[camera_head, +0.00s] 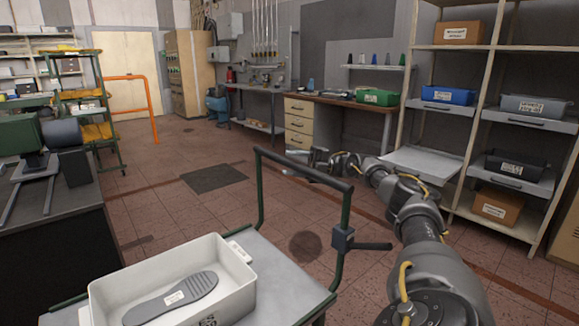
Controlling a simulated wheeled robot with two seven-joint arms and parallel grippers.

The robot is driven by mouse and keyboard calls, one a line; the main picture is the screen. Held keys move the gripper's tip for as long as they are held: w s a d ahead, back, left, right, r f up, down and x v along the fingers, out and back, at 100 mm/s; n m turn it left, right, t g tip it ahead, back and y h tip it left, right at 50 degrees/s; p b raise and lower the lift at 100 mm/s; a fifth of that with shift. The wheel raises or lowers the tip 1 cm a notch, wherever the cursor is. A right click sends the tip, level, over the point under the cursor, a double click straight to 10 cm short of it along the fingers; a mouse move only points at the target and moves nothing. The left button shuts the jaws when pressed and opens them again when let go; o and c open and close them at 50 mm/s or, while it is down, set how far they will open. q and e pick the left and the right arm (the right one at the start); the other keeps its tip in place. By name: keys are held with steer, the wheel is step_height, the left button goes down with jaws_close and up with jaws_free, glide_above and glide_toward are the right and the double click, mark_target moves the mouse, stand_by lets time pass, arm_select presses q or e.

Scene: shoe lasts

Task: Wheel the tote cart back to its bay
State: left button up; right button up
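The tote cart (285,262) stands close in front of me at the bottom, with a grey top and a green frame. Its green push handle (348,215) rises at the far right side. A white tote (230,292) sits on the cart top, with a grey shoe-sole-shaped piece (195,288) bearing a white label inside. My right gripper (292,166) is at the handle's top bar, pointing left. Its two fingers look apart, one above and one below the bar; I cannot tell whether they touch it. My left gripper is out of view. No marked bay is clearly recognisable.
A dark rectangular floor patch (213,178) lies beyond the cart on open tiled floor. A workbench (50,215) stands left, with a green rack (118,135) and orange rail (152,108) behind. Shelving with bins (445,145) stands right; a desk (330,101) is at the back.

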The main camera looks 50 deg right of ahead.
steer(key=shift+w+a, duration=0.3)
steer(key=shift+a, duration=0.15)
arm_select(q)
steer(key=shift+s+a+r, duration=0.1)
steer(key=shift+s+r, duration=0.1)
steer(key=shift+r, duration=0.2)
arm_select(e)
steer(key=v, duration=0.7)
steer(key=shift+s+d, duration=0.15)
steer(key=shift+d, duration=0.15)
